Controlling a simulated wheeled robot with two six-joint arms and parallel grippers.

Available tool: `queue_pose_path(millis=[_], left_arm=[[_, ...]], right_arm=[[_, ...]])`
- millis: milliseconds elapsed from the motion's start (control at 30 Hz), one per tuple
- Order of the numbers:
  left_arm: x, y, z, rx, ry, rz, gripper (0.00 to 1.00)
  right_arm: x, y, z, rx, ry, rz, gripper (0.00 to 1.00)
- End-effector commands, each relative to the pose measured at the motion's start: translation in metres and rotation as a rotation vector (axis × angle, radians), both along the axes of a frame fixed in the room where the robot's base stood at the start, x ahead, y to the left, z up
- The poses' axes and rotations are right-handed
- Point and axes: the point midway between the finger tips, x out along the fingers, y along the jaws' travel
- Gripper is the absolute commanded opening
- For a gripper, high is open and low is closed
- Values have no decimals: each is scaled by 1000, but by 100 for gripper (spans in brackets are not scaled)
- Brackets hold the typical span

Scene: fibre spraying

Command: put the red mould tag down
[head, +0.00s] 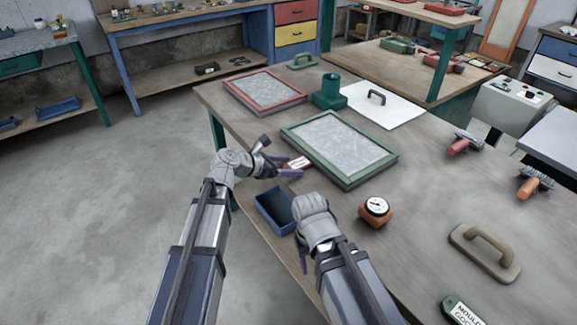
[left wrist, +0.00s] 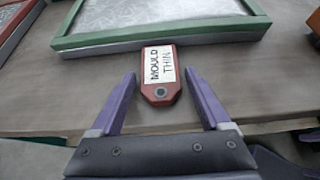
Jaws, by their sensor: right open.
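The red mould tag (head: 299,162), with a white label reading "MOULD THIN", lies at the table's left edge by the near side of the green-framed mould (head: 340,146). In the left wrist view the tag (left wrist: 160,84) has its holed end towards me, and its far end meets or nearly meets the green frame (left wrist: 160,35). My left gripper (head: 287,167) is open around the holed end, with a gap on each side (left wrist: 160,76). My right gripper (head: 303,262) is open and points down beside the blue bin; my wrist hides most of it.
A blue bin (head: 268,216) hangs at the table's edge. A red-framed mould (head: 264,90), green cup (head: 328,92) and white board (head: 384,104) are behind.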

Motion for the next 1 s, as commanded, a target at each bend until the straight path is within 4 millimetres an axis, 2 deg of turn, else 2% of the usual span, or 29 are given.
queue_pose_path(millis=[100,400,800,1000], left_arm=[[0,0,0,0,0,0,91],[0,0,6,0,0,0,91],[-41,55,44,0,0,4,91],[-56,76,57,0,0,1,91]], right_arm=[[0,0,0,0,0,0,59],[0,0,6,0,0,0,59],[0,0,44,0,0,-1,59],[0,0,57,0,0,-1,59]])
